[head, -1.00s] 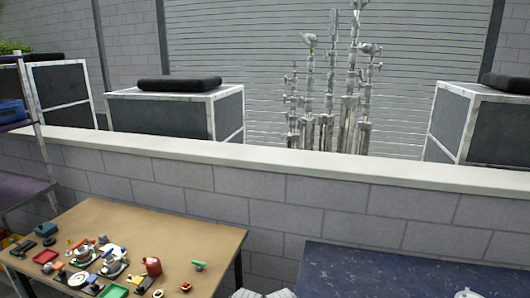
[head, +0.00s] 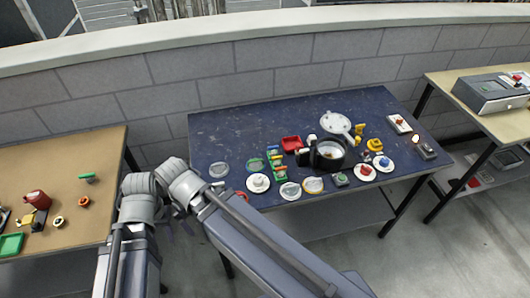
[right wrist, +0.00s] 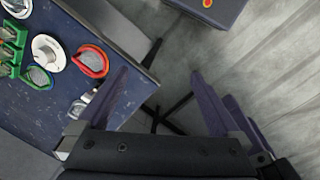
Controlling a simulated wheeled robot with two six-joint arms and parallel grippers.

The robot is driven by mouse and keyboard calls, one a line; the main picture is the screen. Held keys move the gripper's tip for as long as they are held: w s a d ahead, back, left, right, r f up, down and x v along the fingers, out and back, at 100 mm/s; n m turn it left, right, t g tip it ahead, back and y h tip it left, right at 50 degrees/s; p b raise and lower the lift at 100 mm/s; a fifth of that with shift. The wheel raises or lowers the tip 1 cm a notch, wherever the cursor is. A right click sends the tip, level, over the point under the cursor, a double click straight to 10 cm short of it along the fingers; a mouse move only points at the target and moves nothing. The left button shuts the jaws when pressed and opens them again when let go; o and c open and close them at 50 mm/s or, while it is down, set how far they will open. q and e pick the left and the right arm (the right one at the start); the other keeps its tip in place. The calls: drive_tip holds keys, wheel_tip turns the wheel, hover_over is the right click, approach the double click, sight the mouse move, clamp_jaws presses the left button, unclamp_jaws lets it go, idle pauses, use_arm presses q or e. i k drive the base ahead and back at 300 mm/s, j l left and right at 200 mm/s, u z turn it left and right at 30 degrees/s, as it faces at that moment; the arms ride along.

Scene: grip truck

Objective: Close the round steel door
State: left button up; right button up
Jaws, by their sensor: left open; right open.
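A round pale-steel disc with a bar-like handle (head: 335,123), which looks like the round steel door, lies or tilts behind a black round pot-like body (head: 328,155) on the navy table. I cannot tell how the two are joined. My left gripper (head: 180,226) shows small and dark below the grey arm joints, left of the navy table and well away from the disc. It is open and empty. My right gripper (right wrist: 165,105) shows open and empty in the right wrist view, over the table edge and floor. The disc is not in that view.
The navy table (head: 225,140) holds several small items, including a red tray (head: 292,143) and a white round knobbed piece (head: 258,183). A brown table (head: 90,155) stands left, a pale table (head: 450,85) right. A block wall (head: 180,95) runs behind.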

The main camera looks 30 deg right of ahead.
sight(339, 125)
drive_tip(key=z, duration=1.7)
drive_tip(key=i+l, duration=0.25)
drive_tip(key=i, duration=0.25)
